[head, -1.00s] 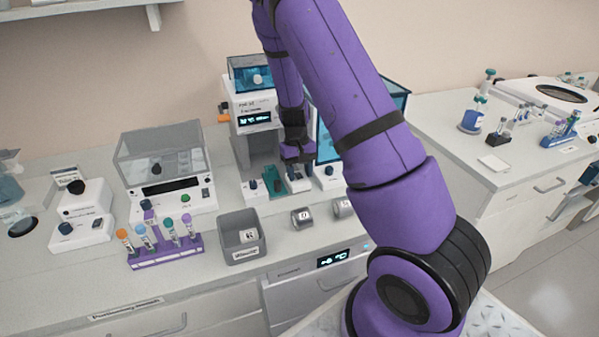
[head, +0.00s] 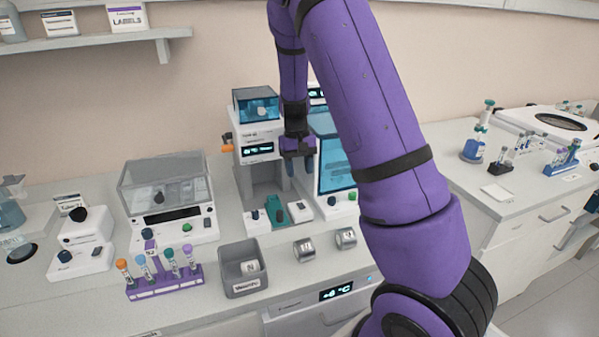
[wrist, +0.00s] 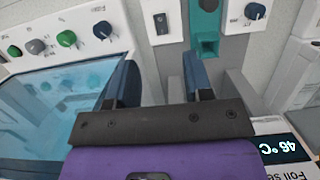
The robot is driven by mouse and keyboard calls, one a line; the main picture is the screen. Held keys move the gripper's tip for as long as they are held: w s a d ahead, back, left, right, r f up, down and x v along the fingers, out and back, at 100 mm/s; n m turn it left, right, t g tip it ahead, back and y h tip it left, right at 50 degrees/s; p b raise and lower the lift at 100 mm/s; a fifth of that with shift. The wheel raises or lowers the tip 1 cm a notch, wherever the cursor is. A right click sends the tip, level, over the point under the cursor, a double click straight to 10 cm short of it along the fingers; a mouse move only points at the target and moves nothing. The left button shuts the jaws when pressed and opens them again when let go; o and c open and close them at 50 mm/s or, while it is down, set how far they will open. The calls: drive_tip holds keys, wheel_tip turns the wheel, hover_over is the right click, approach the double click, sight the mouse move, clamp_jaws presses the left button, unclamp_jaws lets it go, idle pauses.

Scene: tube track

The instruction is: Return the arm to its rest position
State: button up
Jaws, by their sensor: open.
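My purple arm reaches up and over the bench in the head view. My gripper (head: 298,150) points down in front of the bench machines, above the knobs and the teal slide (head: 276,216). In the wrist view my gripper (wrist: 160,82) shows two dark blue fingers spread apart with nothing between them. Below the fingers are a grey machine body, the teal slide (wrist: 205,25) and a white panel with a switch (wrist: 161,22). The fingers appear apart from these.
A purple tube rack (head: 165,285) with several capped tubes stands at the front left, beside a grey bin (head: 243,270). Two small labelled blocks (head: 304,248) (head: 346,238) sit to its right. A clear-lidded machine (head: 165,190) stands behind the rack. A side bench (head: 500,205) is at right.

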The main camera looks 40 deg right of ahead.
drive_tip(key=shift+r, duration=0.1)
idle(0.3)
drive_tip(key=s+a+r+n+t, duration=0.1)
drive_tip(key=s+a+r+t, duration=0.1)
drive_tip(key=s+a+r, duration=0.35)
drive_tip(key=s+a+r+n+t, duration=0.1)
drive_tip(key=s+a+r, duration=0.1)
drive_tip(key=s+r, duration=0.55)
drive_tip(key=s+a+r+t, duration=0.25)
drive_tip(key=s+r, duration=0.25)
drive_tip(key=r, duration=0.4)
drive_tip(key=s+a+r+n+t, duration=0.1)
drive_tip(key=s+a+r+t, duration=0.1)
drive_tip(key=s, duration=0.8)
drive_tip(key=shift+a+r+h, duration=0.2)
drive_tip(key=shift+a+h, duration=0.1)
drive_tip(key=shift+a, duration=0.45)
